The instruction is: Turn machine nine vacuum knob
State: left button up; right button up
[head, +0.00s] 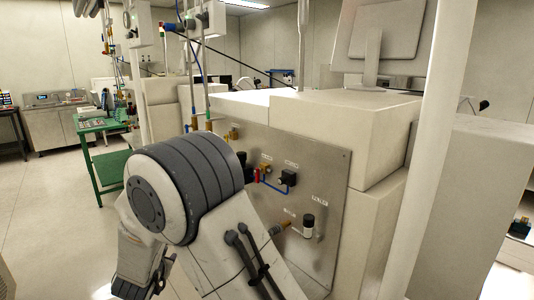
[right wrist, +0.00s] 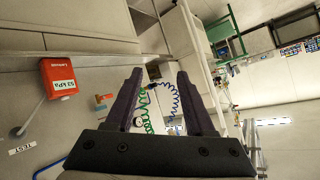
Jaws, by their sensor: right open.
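A grey metal panel (head: 335,165) stands on the side of a white machine in the head view. It carries a black-and-white knob (head: 308,226) low on the right, a black square fitting (head: 288,177) and a small red part (head: 257,175) with a blue tube. The labels are too small to read, so I cannot tell which part is the vacuum knob. My arm covers the panel's lower left. My right gripper (right wrist: 159,72) is open in the right wrist view, with nothing between its fingers. My left gripper does not show.
In the right wrist view, a red box (right wrist: 57,78) with a kPa label is at left, and coiled blue hose (right wrist: 173,98) lies beyond the fingers. In the head view, a white post (head: 415,150) stands at right and a green table (head: 95,125) at left, with open floor before it.

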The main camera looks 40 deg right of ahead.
jog(key=d+r+m+g+h+p, duration=0.2)
jog(key=d+r+m+h+p, duration=0.2)
jog(key=d+r+h+p, duration=0.45)
jog(key=m+g+h+p, duration=0.5)
jog(key=g+p, duration=0.2)
jog(key=g, duration=0.1)
send_near(279, 182)
jog(key=d+p, duration=0.3)
jog(key=d, duration=0.5)
jog(key=shift+w, duration=0.15)
jog(key=shift+d+p, duration=0.35)
jog(key=shift+d, duration=0.25)
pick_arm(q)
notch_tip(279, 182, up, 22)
pick_arm(e)
jog(key=shift+w+t, duration=0.1)
jog(key=shift+t, duration=0.2)
jog(key=shift+f, duration=0.1)
grip_shut()
